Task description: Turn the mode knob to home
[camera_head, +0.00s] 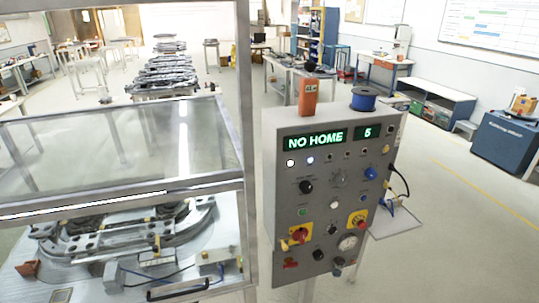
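A grey control panel (283,228) stands right of centre. Its green display (314,141) reads "NO HOME", and a smaller display (368,132) reads "5". Below are a black knob (306,187), a round grey dial (338,179) and a blue knob (370,173). The labels are too small to read, so I cannot tell which is the mode knob or where it points. Lower are a red handle on a yellow plate (299,238), a second yellow-backed control (357,219) and a round gauge (348,242). Neither of my grippers is in view.
An orange device (308,97) and a blue spool (363,98) sit on top of the panel. A metal-framed clear guard (120,143) covers a track on the left. A small side shelf (397,222) juts out at the panel's right. Floor in front right is clear.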

